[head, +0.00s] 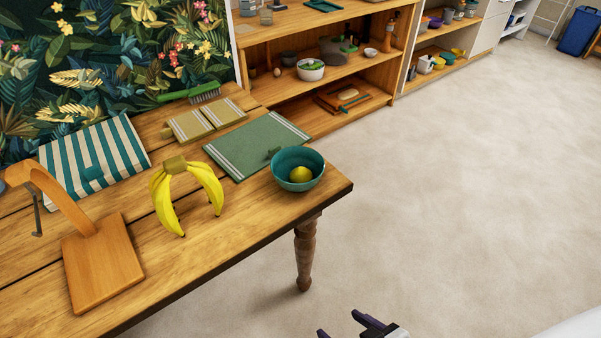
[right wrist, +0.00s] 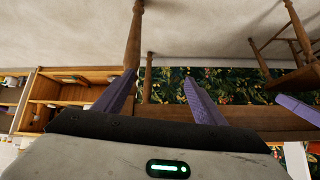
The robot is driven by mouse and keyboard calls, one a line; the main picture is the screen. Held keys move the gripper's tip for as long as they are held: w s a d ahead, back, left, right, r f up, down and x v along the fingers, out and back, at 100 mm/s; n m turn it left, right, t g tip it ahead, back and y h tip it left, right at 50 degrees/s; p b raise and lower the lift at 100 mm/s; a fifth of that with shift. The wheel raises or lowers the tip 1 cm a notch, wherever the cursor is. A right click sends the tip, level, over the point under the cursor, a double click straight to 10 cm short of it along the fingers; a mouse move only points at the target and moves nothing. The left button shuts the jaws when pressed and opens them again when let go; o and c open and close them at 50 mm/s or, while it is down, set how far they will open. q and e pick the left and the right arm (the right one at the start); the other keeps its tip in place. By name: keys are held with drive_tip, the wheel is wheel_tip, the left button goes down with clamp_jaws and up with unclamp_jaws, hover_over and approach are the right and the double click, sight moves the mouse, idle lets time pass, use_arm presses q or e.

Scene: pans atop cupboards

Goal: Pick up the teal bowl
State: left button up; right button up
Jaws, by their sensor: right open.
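The teal bowl (head: 281,172) stands upright near the right end of the wooden table, close to its corner. A yellow lemon-like fruit (head: 300,175) lies in it. My right gripper (head: 345,327) is at the bottom edge of the head view, over the floor, in front of the table and well apart from the bowl. Its two purple fingers are spread with nothing between them; they also show in the right wrist view (right wrist: 160,95). The bowl does not show clearly in the right wrist view.
Shelves (head: 340,75) stand behind. The floor at right is clear.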

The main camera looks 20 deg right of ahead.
drive_tip(key=shift+c, duration=1.3)
drive_tip(key=w+r, duration=0.2)
drive_tip(key=w, duration=0.3)
drive_tip(key=w+r+n+t, duration=0.1)
drive_tip(key=w+r, duration=0.2)
drive_tip(key=w, duration=0.2)
drive_tip(key=w+r+n+t, duration=0.1)
drive_tip(key=w+r, duration=0.2)
drive_tip(key=w, duration=0.2)
drive_tip(key=shift+a, duration=0.4)
drive_tip(key=c, duration=0.4)
drive_tip(key=n+t, duration=0.2)
approach(281, 178)
drive_tip(key=shift+y, duration=0.4)
drive_tip(key=s+r, duration=0.1)
drive_tip(key=r, duration=0.1)
drive_tip(key=s+r, duration=0.2)
drive_tip(key=shift+s+d, duration=0.1)
drive_tip(key=shift+d, duration=0.05)
drive_tip(key=x, duration=0.4)
drive_tip(key=shift+r+b, duration=0.3)
drive_tip(key=x, duration=0.3)
drive_tip(key=f+x, duration=0.1)
drive_tip(key=x, duration=0.1)
drive_tip(key=shift+s+a, duration=0.15)
drive_tip(key=shift+a, duration=0.1)
drive_tip(key=shift+w+a+f+b, duration=0.1)
drive_tip(key=shift+w+f+b, duration=0.25)
drive_tip(key=shift+w, duration=0.2)
